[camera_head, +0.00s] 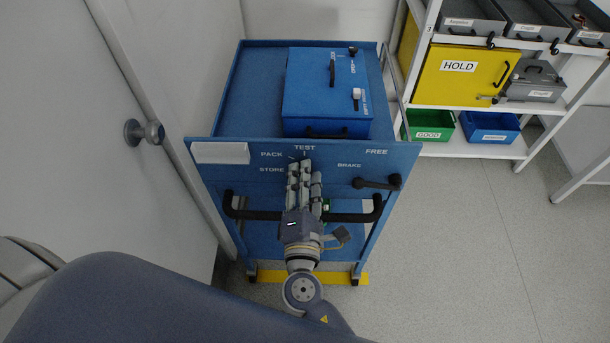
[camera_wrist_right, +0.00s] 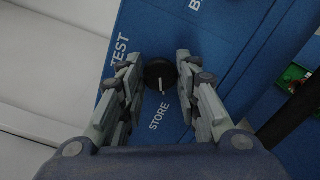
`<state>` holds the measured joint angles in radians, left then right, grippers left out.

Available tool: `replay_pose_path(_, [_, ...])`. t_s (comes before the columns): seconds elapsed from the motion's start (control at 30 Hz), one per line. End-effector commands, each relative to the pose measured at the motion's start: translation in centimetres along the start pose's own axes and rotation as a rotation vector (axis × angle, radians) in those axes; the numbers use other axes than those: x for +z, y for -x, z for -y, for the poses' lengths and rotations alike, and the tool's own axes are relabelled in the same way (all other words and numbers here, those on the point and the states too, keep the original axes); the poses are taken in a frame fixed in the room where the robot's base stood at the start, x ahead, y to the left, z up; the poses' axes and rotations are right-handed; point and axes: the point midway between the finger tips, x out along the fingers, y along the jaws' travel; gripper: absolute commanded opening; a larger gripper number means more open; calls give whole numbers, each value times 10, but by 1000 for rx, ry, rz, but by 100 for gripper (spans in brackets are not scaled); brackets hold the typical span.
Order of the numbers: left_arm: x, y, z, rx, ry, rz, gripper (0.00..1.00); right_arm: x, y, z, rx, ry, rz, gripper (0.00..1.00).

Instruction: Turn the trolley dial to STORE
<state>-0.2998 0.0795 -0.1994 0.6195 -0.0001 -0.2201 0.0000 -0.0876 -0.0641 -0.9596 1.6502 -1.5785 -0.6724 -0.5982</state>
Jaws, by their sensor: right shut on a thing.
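The blue trolley (camera_head: 220,170) has a front panel with PACK, TEST, STORE, FREE and BRAKE labels. In the right wrist view, the round black dial (camera_wrist_right: 160,74) sits between my fingertips. The white mark on its face points down in the picture, toward the STORE label (camera_wrist_right: 160,117); TEST (camera_wrist_right: 119,52) is at upper left. PACK is hidden there. My right gripper (camera_head: 304,164) reaches the panel from the front and is shut on the dial; it also shows in the right wrist view (camera_wrist_right: 158,66). In the head view its fingers hide the dial. My left gripper is out of view.
A black handle bar (camera_head: 255,215) crosses the trolley front below the panel. A black brake lever (camera_head: 375,184) is right of my gripper. A blue box (camera_head: 305,90) stands on top. Shelves with bins and a yellow HOLD box (camera_head: 445,85) are at right.

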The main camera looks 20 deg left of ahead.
Motion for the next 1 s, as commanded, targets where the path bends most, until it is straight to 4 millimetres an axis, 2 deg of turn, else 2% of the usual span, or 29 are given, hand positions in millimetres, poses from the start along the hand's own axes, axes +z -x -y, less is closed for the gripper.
replay_pose_path(0.2, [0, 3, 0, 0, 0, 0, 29, -1, 0, 0, 0, 58, -3, 7])
replay_pose_path(0.7, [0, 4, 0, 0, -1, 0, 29, -1, 0, 1, -1, 72, -3, 7])
replay_pose_path(0.73, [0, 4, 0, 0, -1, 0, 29, -1, 0, 1, -1, 72, -3, 37])
replay_pose_path(0.8, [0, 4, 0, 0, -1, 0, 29, -1, 0, 1, -1, 72, -3, 50])
replay_pose_path(1.0, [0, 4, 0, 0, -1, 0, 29, -1, 0, 0, -1, 71, -2, 50])
